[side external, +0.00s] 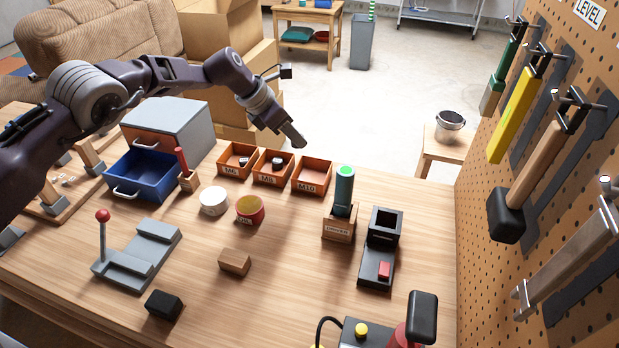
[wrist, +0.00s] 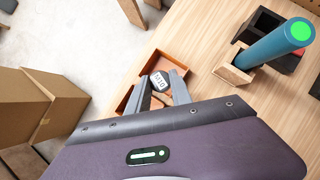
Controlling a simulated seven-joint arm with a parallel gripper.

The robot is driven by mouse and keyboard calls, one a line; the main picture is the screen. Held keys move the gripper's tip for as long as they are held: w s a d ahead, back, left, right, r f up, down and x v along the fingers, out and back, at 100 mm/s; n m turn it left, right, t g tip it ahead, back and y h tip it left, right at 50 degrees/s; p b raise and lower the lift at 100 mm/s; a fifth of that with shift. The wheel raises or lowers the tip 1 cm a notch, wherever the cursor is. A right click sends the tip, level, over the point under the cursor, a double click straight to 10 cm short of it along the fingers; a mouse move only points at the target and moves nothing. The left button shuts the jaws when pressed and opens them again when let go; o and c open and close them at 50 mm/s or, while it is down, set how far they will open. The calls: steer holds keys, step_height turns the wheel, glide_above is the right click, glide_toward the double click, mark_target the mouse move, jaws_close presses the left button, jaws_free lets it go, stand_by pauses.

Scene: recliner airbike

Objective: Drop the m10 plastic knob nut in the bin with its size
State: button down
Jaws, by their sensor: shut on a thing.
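My gripper (side external: 295,138) hangs in the air above the back row of bins, above and a little behind the M10 bin. In the wrist view my gripper (wrist: 160,92) is shut on the dark m10 plastic knob nut (wrist: 158,80), whose white label reads M10. The nut is hard to make out in the side view. The orange M10 bin (side external: 311,188) is at the right end of the row and looks empty. In the wrist view an orange bin (wrist: 172,60) lies below the fingers, partly hidden by them and the nut.
Two more orange bins, the M8 bin (side external: 271,182) and the leftmost bin (side external: 234,172), each hold small items. A teal cylinder (side external: 343,185) in a wooden holder stands right of the bins. A blue drawer (side external: 142,178) stands open at left.

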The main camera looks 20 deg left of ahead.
step_height(320, 180, down, 9)
steer(key=shift+f, duration=0.2)
steer(key=c, duration=1.1)
jaws_free()
steer(key=shift+f, duration=0.15)
steer(key=shift+c, duration=0.2)
steer(key=shift+a+r, duration=0.1)
steer(key=shift+r, duration=0.25)
steer(key=v, duration=1.1)
steer(key=shift+s+r, duration=0.2)
steer(key=shift+s, duration=0.05)
steer(key=shift+a, duration=0.1)
